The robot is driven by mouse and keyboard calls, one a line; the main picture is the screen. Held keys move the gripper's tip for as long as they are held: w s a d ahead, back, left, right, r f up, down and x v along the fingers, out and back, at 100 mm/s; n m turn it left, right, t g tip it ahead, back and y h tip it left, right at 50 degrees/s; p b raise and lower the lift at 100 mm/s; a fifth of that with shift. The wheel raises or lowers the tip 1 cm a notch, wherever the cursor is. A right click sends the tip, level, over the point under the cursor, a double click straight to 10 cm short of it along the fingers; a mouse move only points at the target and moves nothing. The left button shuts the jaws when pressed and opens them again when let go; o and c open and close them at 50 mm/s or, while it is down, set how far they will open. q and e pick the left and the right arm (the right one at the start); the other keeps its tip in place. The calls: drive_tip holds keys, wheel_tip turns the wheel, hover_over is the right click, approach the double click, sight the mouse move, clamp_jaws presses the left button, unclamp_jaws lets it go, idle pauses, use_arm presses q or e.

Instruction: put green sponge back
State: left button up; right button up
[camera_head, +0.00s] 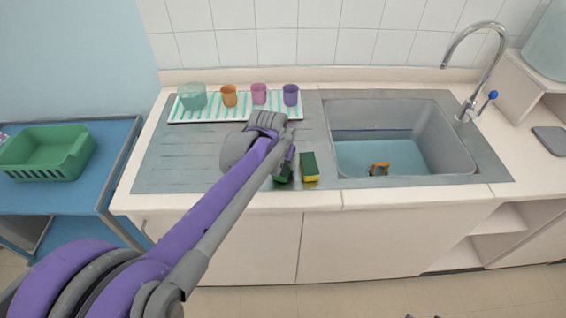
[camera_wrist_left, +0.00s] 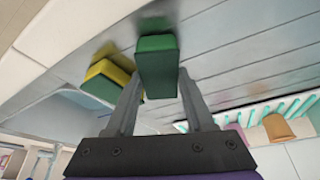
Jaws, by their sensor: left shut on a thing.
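The green sponge (camera_head: 282,178) is partly hidden by my left arm near the counter's front edge in the head view. In the left wrist view, the green sponge (camera_wrist_left: 157,62) sits between the two fingers of my left gripper (camera_wrist_left: 158,88), which is shut on it. In the head view, the left gripper (camera_head: 287,166) points down beside a second sponge, yellow and green (camera_head: 309,168). That sponge lies just right of the held one and also shows in the left wrist view (camera_wrist_left: 105,78). I cannot tell whether the held sponge touches the drainboard. My right gripper is not in view.
The sink (camera_head: 455,150) with water and an orange-and-dark item (camera_head: 379,169) is to the right. A striped mat (camera_head: 208,115) with several cups lies behind my gripper. The grooved drainboard (camera_head: 180,160) is clear at left. A green basket (camera_head: 45,170) stands on the blue table.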

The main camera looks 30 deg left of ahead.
use_arm(q)
drive_tip(key=shift+f, duration=0.2)
drive_tip(key=o, duration=1.3)
drive_tip(key=shift+r, duration=0.1)
drive_tip(key=shift+r, duration=0.1)
drive_tip(key=shift+r, duration=0.3)
drive_tip(key=a+p+v, duration=0.1)
drive_tip(key=v, duration=1)
drive_tip(key=s+d+f+m, duration=0.1)
drive_tip(key=s+d+f, duration=0.4)
drive_tip(key=s+f, duration=0.2)
drive_tip(key=s+d+f, duration=0.5)
drive_tip(key=s+f, duration=0.2)
drive_tip(key=s, duration=0.2)
drive_tip(key=shift+s+d+m+t+h, duration=0.3)
drive_tip(key=shift+s+m+t+h, duration=0.05)
drive_tip(key=shift+m+t+h, duration=0.05)
